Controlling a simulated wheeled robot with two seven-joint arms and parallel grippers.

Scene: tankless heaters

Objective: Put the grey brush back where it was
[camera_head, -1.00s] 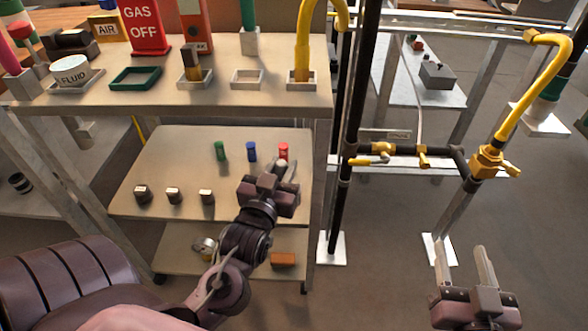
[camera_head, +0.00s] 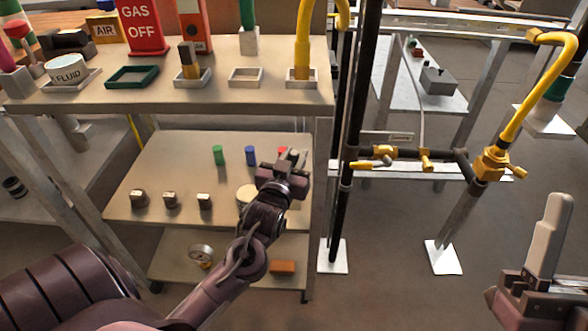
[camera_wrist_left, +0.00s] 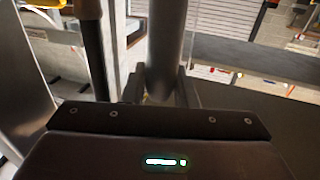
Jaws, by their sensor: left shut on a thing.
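My left gripper (camera_head: 292,157) is over the right side of the cart's middle shelf (camera_head: 180,165), close to a red cylinder (camera_head: 283,151) that it partly hides. In the left wrist view the left gripper (camera_wrist_left: 160,86) is shut on a thick grey shaft, which I take to be the grey brush (camera_wrist_left: 166,45). The shaft runs up out of the picture, so its far end is hidden. In the head view I cannot clearly make the brush out. My right gripper (camera_head: 548,240) is at the lower right, partly cut off, over the floor; its finger gap does not show.
The cart's top (camera_head: 130,100) holds an empty white square holder (camera_head: 245,77), a green tray (camera_head: 132,77) and a yellow pipe in a holder (camera_head: 302,60). Green (camera_head: 218,155) and blue (camera_head: 250,155) cylinders stand on the middle shelf. Black and yellow pipework (camera_head: 425,160) stands right.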

